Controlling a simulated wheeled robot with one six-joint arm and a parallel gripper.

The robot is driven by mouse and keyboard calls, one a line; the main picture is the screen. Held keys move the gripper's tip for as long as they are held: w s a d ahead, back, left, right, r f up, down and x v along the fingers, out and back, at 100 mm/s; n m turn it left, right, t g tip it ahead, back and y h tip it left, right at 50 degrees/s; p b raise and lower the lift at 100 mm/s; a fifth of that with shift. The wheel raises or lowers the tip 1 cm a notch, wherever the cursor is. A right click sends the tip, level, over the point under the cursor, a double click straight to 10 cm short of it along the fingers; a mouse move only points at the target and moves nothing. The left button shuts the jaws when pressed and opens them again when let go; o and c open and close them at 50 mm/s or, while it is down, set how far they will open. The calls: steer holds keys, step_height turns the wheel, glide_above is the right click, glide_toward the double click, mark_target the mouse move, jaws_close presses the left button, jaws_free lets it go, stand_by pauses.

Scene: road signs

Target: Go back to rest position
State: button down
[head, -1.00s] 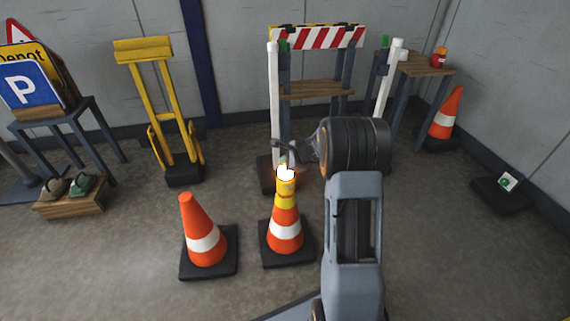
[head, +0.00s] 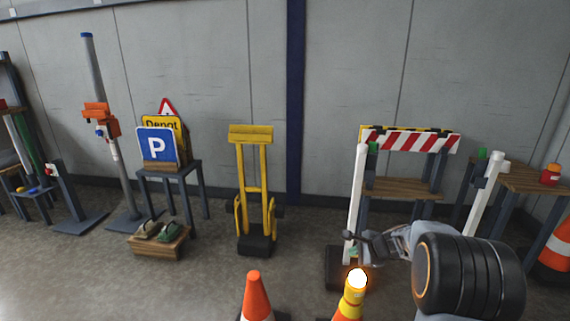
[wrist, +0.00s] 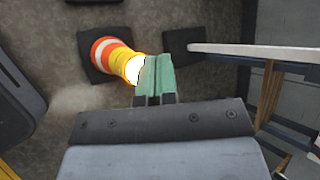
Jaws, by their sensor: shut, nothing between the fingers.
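My gripper (head: 353,252) is at the lower right of the head view, beside the white post of the barrier and just above a cone with a yellow top and a lit white lamp (head: 356,279). In the wrist view my gripper (wrist: 156,62) has its green fingers together with nothing between them. The lamp (wrist: 134,69) shows just left of the fingertips there, on the orange and white cone (wrist: 104,50) with its dark base. I cannot tell whether the fingers touch the lamp.
An orange cone (head: 256,296) stands left of the lamp cone. The striped barrier (head: 412,141) with white posts (head: 356,205) stands close behind my gripper.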

steer(key=s+a+r+n+g+p, duration=0.1)
steer(key=s+a+r+n+p, duration=0.15)
steer(key=r, duration=0.45)
steer(key=s+a+r+n+g+p, duration=0.1)
steer(key=s+a+r+n+p, duration=0.2)
steer(key=r, duration=0.4)
steer(key=s+a+r+n+h+p, duration=0.1)
steer(key=s+r+n+h+p, duration=0.1)
steer(key=s+r+n+p, duration=0.4)
steer(key=s+a+r+n+g+h+p, duration=0.1)
steer(key=s+r+n+p, duration=0.6)
steer(key=s+r+p, duration=0.8)
step_height(320, 180, up, 2)
steer(key=shift+s+a+r+g+h+p, duration=0.1)
steer(key=shift+s+a+g+h+p, duration=0.2)
steer(key=shift+a+h, duration=0.55)
steer(key=shift+d, duration=0.15)
